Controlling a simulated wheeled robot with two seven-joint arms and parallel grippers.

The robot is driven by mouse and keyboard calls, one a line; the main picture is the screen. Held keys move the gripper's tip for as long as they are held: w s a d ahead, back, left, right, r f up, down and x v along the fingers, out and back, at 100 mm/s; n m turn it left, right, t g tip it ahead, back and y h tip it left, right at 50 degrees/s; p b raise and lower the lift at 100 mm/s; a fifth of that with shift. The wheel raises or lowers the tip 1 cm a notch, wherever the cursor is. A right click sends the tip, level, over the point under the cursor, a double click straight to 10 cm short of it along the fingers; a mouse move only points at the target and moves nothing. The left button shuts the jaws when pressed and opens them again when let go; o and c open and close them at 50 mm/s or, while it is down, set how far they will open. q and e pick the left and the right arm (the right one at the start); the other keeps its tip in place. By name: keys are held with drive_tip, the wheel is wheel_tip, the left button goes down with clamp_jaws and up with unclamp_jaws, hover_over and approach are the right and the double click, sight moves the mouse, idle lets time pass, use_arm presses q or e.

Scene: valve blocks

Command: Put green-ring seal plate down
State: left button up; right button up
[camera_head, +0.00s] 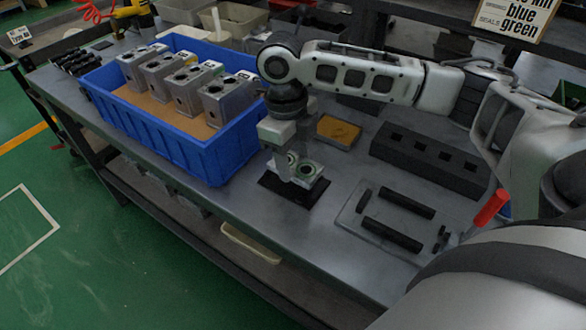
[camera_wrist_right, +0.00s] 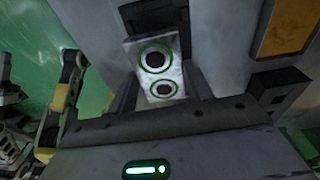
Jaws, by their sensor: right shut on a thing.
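The green-ring seal plate (camera_head: 309,172) is a small pale metal plate with two dark holes, each circled in green. In the right wrist view the plate (camera_wrist_right: 158,70) sits between the finger pads. My right gripper (camera_head: 292,165) points down and is shut on it. In the head view the plate is over a black pad (camera_head: 293,194) near the table's front edge; I cannot tell whether it touches the pad. The gripper partly covers the plate and the pad. My left gripper is not in view.
A blue crate (camera_head: 188,150) with several metal valve blocks stands left of my right gripper. An orange-topped piece (camera_head: 338,131) lies behind it. A long black block with holes (camera_head: 430,160) and a clear plate with black bars (camera_head: 350,217) lie right. A red cylinder (camera_head: 491,208) is far right.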

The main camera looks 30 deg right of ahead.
sight(291, 159)
drive_tip(key=shift+w+d+f, duration=0.1)
drive_tip(key=shift+w+f, duration=0.25)
drive_tip(key=shift+f, duration=0.1)
drive_tip(key=shift+w+d+f, duration=0.1)
drive_tip(key=shift+f, duration=1.55)
drive_tip(key=shift+f, duration=0.1)
drive_tip(key=o, duration=1.3)
drive_tip(key=r, duration=0.4)
drive_tip(key=w+r, duration=0.1)
drive_tip(key=r, duration=0.7)
drive_tip(key=shift+w+a+r+p, duration=0.1)
drive_tip(key=shift+w+a+p, duration=0.1)
drive_tip(key=shift+a+p, duration=0.1)
